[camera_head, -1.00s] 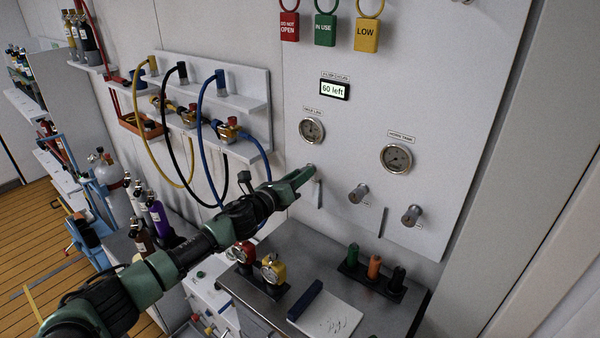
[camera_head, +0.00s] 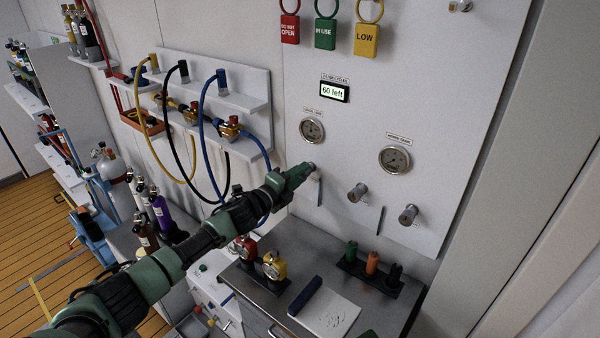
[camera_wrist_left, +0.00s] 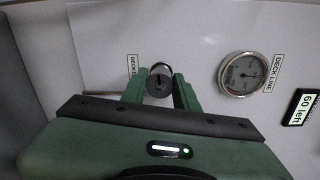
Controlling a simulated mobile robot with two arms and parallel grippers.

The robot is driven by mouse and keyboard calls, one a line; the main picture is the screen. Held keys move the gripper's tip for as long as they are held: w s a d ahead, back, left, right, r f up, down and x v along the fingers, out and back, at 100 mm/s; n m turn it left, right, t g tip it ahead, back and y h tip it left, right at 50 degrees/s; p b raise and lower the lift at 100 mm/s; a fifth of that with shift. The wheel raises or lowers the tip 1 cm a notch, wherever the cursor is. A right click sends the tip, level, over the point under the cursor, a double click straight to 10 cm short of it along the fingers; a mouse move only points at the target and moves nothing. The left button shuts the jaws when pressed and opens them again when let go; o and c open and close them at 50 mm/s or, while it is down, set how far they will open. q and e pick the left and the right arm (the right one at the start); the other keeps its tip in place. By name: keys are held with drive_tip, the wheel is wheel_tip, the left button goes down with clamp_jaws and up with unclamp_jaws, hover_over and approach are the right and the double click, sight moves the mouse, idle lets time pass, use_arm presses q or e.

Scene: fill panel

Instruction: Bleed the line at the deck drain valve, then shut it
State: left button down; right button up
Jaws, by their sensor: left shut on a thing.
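The deck drain valve is a grey cylindrical knob on the white panel, below the left gauge. In the left wrist view its round end (camera_wrist_left: 160,84) sits between my green fingers, beside a partly hidden "DECK" label. My left gripper (camera_head: 311,169) is shut on this knob; it also shows in the left wrist view (camera_wrist_left: 159,90). In the head view the gripper mostly covers the knob. The "DECK LINE" gauge (camera_wrist_left: 243,74) is next to it, also in the head view (camera_head: 311,130); I cannot read its value. My right gripper is not clearly in view.
Two similar knobs (camera_head: 357,192) (camera_head: 408,214) and another gauge (camera_head: 394,160) are to the right. A display (camera_head: 334,92) reads "60 left". Red, green and yellow tags hang above. Hoses (camera_head: 203,135) loop at left. A metal bench (camera_head: 255,308) with regulators stands below.

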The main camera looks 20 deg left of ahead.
use_arm(q)
drive_tip(key=n, duration=1.4)
drive_tip(key=n+h+b, duration=0.1)
drive_tip(key=n, duration=0.6)
drive_tip(key=shift+d+f+n, duration=0.1)
drive_tip(key=shift+f+n, duration=0.2)
drive_tip(key=n+b, duration=0.1)
drive_tip(key=n, duration=0.2)
drive_tip(key=shift+n+t, duration=0.3)
drive_tip(key=shift+s+n+b, duration=0.1)
drive_tip(key=shift+n+b, duration=0.95)
drive_tip(key=shift+n, duration=0.95)
drive_tip(key=shift+d, duration=0.1)
drive_tip(key=c, duration=1.1)
unclamp_jaws()
